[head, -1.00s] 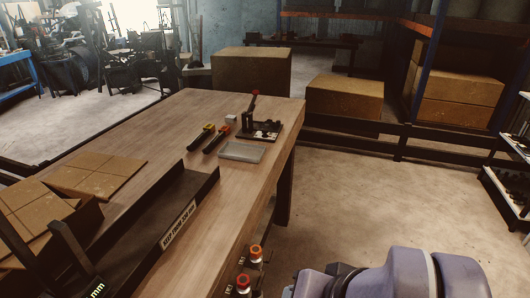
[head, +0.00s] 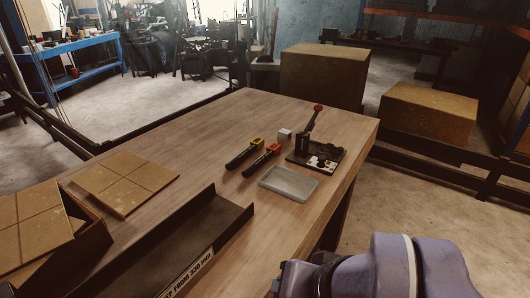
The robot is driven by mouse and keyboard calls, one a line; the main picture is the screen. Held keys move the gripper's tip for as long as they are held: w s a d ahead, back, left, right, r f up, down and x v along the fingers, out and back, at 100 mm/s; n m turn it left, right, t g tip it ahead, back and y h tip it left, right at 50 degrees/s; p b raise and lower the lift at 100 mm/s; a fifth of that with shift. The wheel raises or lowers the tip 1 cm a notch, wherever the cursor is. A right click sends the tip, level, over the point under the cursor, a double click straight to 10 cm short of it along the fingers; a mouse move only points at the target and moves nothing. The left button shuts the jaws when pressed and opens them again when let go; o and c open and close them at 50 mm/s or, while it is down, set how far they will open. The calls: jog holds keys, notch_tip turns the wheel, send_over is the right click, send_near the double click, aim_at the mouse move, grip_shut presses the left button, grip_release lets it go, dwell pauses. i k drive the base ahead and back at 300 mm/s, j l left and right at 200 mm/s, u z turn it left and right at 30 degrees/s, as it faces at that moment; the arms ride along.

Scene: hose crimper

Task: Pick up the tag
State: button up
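No thing can be made out for certain as the tag. A small whitish block (head: 284,134) sits on the wooden workbench (head: 215,130), just left of a hand crimper (head: 318,152) with a red-knobbed lever. A shallow grey tray (head: 288,183) lies in front of the crimper; its contents are too small to tell. Two dark hand tools, one with a yellow end (head: 246,152) and one with an orange end (head: 262,160), lie left of the tray. My purple arm shows at the bottom right, off the bench's right edge; my gripper cannot be seen.
A dark angled channel (head: 205,225) with a printed label runs along the front of the bench. A cardboard box (head: 95,240) and a flat cardboard piece (head: 125,183) lie at the left. Large boxes (head: 325,75) stand beyond the bench. Floor is open at the right.

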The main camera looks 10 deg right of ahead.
aim_at(259, 141)
jog(key=i+l, duration=0.15)
jog(key=l, duration=0.15)
jog(key=i+l+u, duration=0.2)
jog(key=l, duration=0.45)
jog(key=i+l, duration=0.25)
jog(key=i+l+u, duration=0.1)
jog(key=l, duration=0.3)
jog(key=i+j, duration=0.1)
jog(key=i, duration=0.25)
jog(key=u, duration=0.05)
